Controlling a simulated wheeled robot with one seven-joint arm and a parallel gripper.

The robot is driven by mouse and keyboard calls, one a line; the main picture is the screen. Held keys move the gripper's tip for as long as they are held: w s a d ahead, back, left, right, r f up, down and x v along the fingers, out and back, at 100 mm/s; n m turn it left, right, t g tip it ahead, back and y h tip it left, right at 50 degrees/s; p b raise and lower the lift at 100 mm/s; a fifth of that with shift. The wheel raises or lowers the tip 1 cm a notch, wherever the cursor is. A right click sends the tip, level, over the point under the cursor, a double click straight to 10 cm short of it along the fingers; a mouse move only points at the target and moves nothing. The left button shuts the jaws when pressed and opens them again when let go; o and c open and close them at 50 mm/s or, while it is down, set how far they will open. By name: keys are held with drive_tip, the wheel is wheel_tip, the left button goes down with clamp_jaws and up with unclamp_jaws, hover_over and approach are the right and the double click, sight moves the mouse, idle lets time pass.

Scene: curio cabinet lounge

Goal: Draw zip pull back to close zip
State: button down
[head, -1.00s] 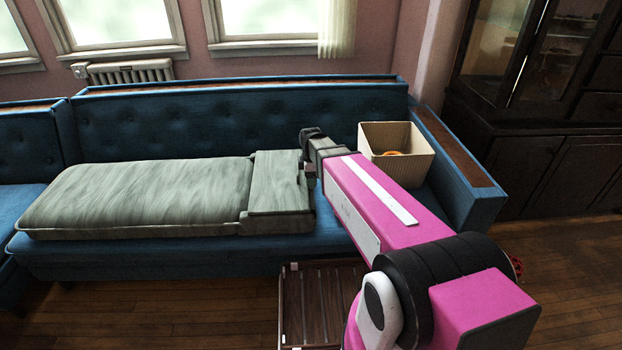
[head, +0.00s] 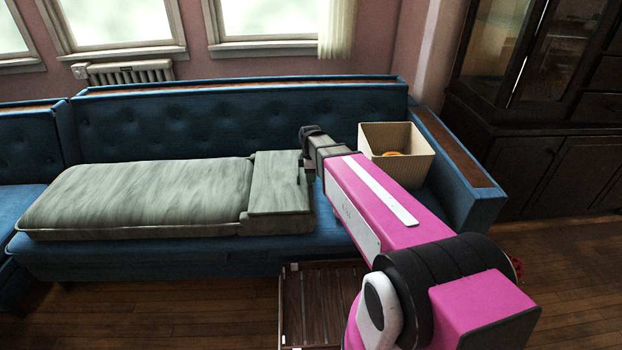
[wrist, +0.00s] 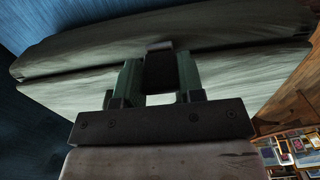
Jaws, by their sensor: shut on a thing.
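A long grey-green padded bag (head: 140,192) lies on the blue sofa, with a raised block-like section (head: 278,180) at its right end. My gripper (head: 308,170) is at the right end of that section, partly hidden by my arm in the head view. In the wrist view my gripper (wrist: 159,80) has its two fingers shut on a dark block, the zip pull (wrist: 159,72). A small grey metal-like part shows at its far end, against a seam of the bag (wrist: 230,80). The zip's teeth cannot be made out.
A cream bin (head: 400,165) with something orange inside stands on the sofa (head: 240,110) just right of my gripper. The sofa's right armrest (head: 455,150) lies beyond it. A slatted wooden table (head: 318,300) stands below in front.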

drive_tip(key=w, duration=1.5)
drive_tip(key=shift+w, duration=0.3)
drive_tip(key=c, duration=0.7)
unclamp_jaws()
drive_tip(key=shift+s, duration=0.1)
wheel_tip(320, 180, up, 11)
drive_tip(key=shift+f, duration=0.1)
drive_tip(key=shift+s, duration=0.1)
drive_tip(key=s+d+f+m, duration=0.3)
drive_tip(key=s+m, duration=0.3)
drive_tip(key=s, duration=0.4)
drive_tip(key=s+d+f+m, duration=0.4)
drive_tip(key=s+d+m, duration=0.1)
drive_tip(key=s, duration=0.6)
drive_tip(key=s+d+f+m, duration=0.4)
drive_tip(key=s+m, duration=0.3)
drive_tip(key=s, duration=0.4)
drive_tip(key=shift+d, duration=0.2)
